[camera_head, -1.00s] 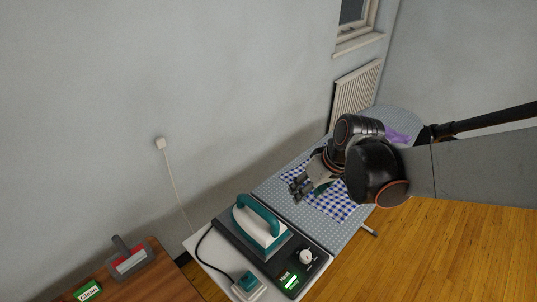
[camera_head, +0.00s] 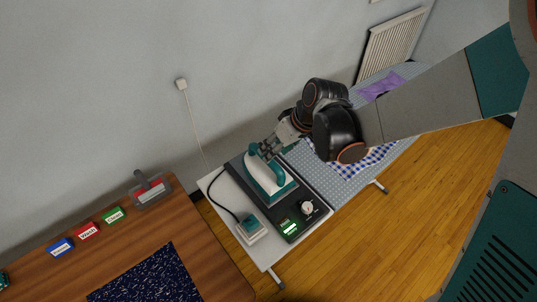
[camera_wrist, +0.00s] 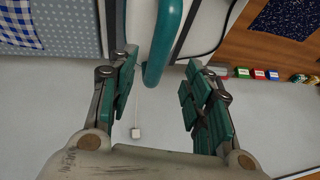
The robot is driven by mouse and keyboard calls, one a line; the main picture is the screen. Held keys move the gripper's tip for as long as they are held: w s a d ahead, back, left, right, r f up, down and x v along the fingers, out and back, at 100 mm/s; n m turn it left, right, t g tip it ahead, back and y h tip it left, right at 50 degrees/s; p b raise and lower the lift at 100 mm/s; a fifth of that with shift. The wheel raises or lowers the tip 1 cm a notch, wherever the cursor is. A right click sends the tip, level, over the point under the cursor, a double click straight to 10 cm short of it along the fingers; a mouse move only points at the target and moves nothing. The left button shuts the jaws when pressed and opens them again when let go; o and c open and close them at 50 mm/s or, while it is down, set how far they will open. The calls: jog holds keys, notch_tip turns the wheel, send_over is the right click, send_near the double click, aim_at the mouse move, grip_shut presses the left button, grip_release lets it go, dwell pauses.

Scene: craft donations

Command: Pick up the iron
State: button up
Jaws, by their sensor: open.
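The iron (camera_head: 262,182) is white with a teal handle and stands on a dark base panel (camera_head: 296,214) with a dial and a lit green display. My gripper (camera_head: 266,150) is at the far end of the iron's handle in the head view. In the wrist view my open gripper (camera_wrist: 160,65) has teal-padded fingers on either side of the iron's teal handle (camera_wrist: 165,40). The handle's curved end lies between the fingertips, with visible gaps on both sides. My arm hides part of the ironing board in the head view.
The dotted ironing board (camera_head: 318,185) bears a blue checked cloth (camera_head: 345,170) and a purple cloth (camera_head: 380,86). A cord runs from the iron's base to a white-and-teal block (camera_head: 251,228). A wooden table (camera_head: 190,222) at left holds small coloured boxes. A wall stands behind.

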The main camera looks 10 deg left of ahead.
jog(key=b, duration=0.1)
send_over(263, 163)
jog(key=s+d, duration=0.1)
jog(key=shift+s+f, duration=0.15)
jog(key=shift+f, duration=3.25)
grip_shut()
